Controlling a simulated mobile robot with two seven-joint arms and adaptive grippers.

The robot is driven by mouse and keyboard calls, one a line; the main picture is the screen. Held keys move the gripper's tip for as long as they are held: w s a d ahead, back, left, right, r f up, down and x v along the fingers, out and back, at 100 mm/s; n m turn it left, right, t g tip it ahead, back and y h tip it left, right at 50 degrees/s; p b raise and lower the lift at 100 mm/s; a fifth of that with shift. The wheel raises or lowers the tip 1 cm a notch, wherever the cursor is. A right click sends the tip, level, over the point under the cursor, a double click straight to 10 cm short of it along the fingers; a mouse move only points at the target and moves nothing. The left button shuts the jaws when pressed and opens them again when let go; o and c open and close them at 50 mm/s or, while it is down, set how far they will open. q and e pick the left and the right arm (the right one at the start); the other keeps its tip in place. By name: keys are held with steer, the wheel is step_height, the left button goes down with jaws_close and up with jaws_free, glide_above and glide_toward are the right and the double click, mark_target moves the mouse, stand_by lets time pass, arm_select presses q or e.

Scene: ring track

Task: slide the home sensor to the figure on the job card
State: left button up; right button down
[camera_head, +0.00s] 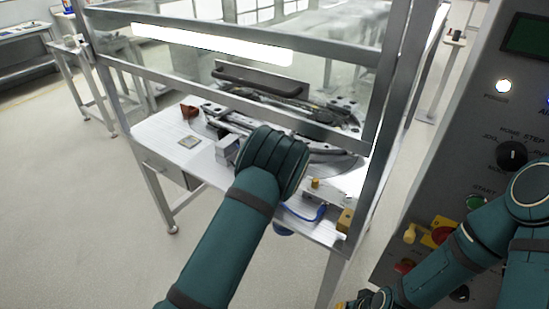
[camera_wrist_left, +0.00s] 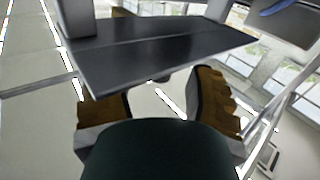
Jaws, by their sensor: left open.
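In the head view my left arm reaches over the front of the white table (camera_head: 165,135), and its forearm end hides the left gripper. In the left wrist view the left gripper (camera_wrist_left: 158,98) is open, its brown-padded fingers apart. A dark flat plate (camera_wrist_left: 150,50) spans the view just beyond the fingers; I cannot tell whether they touch it. I cannot pick out the home sensor for certain; a blue cable (camera_head: 305,216) and a small yellow block (camera_head: 315,183) lie right of my arm. A small flat card-like piece (camera_head: 189,142) lies on the table; no figure is readable.
A metal frame (camera_head: 390,90) with clear panels encloses the table. A curved dark track (camera_head: 315,115) lies inside. A red block (camera_head: 188,111) sits at the table's left. A control panel (camera_head: 480,110) with knobs stands right, behind my right arm, whose end is cut off at the bottom edge.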

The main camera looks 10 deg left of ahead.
arm_select(q)
steer(key=v, duration=1)
steer(key=shift+s, duration=0.2)
